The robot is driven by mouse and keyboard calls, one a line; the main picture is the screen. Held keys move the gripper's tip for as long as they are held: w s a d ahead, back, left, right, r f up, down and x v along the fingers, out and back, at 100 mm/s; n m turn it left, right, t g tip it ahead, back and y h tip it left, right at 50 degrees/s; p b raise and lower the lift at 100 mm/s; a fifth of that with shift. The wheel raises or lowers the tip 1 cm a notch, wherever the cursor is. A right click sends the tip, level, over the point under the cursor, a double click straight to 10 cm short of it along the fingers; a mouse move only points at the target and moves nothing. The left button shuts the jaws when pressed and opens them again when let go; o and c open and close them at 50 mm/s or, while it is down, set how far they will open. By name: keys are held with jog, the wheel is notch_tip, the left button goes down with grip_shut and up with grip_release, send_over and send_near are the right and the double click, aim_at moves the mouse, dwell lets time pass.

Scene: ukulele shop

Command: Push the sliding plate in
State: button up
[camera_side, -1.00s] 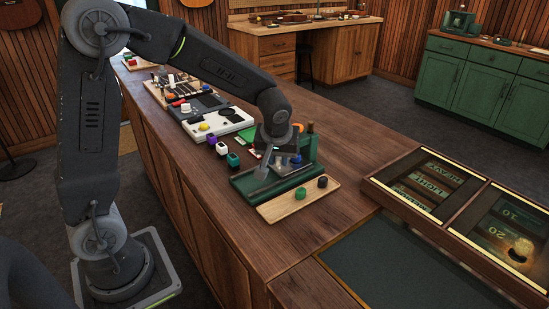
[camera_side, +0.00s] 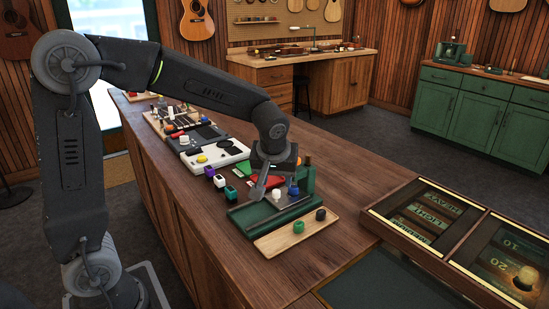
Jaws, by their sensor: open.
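A dark green fixture (camera_side: 243,218) sits on the wooden bench, with a green upright block (camera_side: 307,180) at its right end. A grey bar lies along its top. A white knob (camera_side: 277,195) and a blue knob (camera_side: 294,188) stand near the block. I cannot tell which part is the sliding plate. My gripper (camera_side: 258,192) points down above the back left part of the fixture. It is open, and nothing shows between its fingers. It hides part of the fixture, and contact cannot be told.
A pale wooden board (camera_side: 275,243) with a green knob (camera_side: 298,226) and a black knob (camera_side: 321,214) lies in front. Purple, white and green blocks (camera_side: 231,193) stand to the left, before a white panel (camera_side: 214,156). A framed display case (camera_side: 445,235) is at right. Bare bench lies between.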

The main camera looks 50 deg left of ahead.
jog(key=v, duration=0.8)
jog(key=shift+r, duration=0.3)
jog(key=shift+d, duration=0.1)
jog(key=s+d+f+m+t+h, duration=0.1)
jog(key=s+m, duration=0.3)
jog(key=s, duration=0.4)
jog(key=s+d+f+m+t+h, duration=0.1)
jog(key=s+d+m+h, duration=0.1)
jog(key=s+m, duration=0.3)
jog(key=s, duration=0.4)
jog(key=shift+s+d, duration=0.15)
jog(key=shift+d, duration=0.25)
